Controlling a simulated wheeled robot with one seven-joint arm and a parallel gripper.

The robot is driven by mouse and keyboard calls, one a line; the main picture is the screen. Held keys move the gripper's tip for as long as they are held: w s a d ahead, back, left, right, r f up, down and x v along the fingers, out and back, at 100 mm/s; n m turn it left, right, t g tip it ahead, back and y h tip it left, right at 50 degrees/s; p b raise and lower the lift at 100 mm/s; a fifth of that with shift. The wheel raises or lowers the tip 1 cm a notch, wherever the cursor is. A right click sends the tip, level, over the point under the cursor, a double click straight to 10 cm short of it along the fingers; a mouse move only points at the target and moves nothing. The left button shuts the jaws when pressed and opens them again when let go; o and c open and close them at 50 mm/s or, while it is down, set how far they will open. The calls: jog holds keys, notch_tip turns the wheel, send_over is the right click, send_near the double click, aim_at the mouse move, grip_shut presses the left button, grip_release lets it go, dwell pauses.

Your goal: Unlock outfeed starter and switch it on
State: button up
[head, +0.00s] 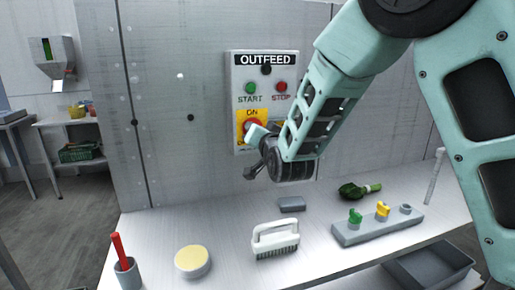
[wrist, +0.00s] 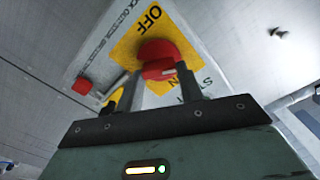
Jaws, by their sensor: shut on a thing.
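The outfeed starter panel (head: 235,75) is on the grey wall, with a green START button (head: 250,88), a red STOP button (head: 282,86) and a black round fitting (head: 266,70). Below them, a yellow plate (head: 239,114) marked ON carries a red rotary knob (head: 250,124). The wrist view shows the knob (wrist: 155,52) and OFF lettering (wrist: 149,18), turned over. My gripper (wrist: 156,85) has its fingers on either side of the knob's red grip and is shut on it. The fingertips are partly hidden in the head view. The knob's exact setting is unclear.
On the bench, a grey rack (head: 350,236) holds a green key-like piece (head: 355,216) and a yellow one (head: 383,209); its right socket looks empty.

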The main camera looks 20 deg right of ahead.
jog(key=m+b, duration=0.2)
jog(key=b, duration=0.1)
jog(key=m+b, duration=0.3)
jog(key=b, duration=0.1)
jog(key=f+m+b, duration=0.1)
jog(key=m+b, duration=0.1)
jog(key=b, duration=0.2)
jog(key=shift+d, duration=0.2)
jog(key=m+b, duration=0.3)
jog(key=b, duration=0.1)
jog(key=shift+r+b, duration=0.15)
jog(key=shift+b, duration=0.25)
jog(key=shift+r+m+b, duration=0.1)
jog(key=shift+m+b, duration=0.85)
jog(key=shift+m, duration=0.05)
jog(key=o, duration=1)
jog(key=s, duration=1.7)
jog(key=shift+s, duration=0.25)
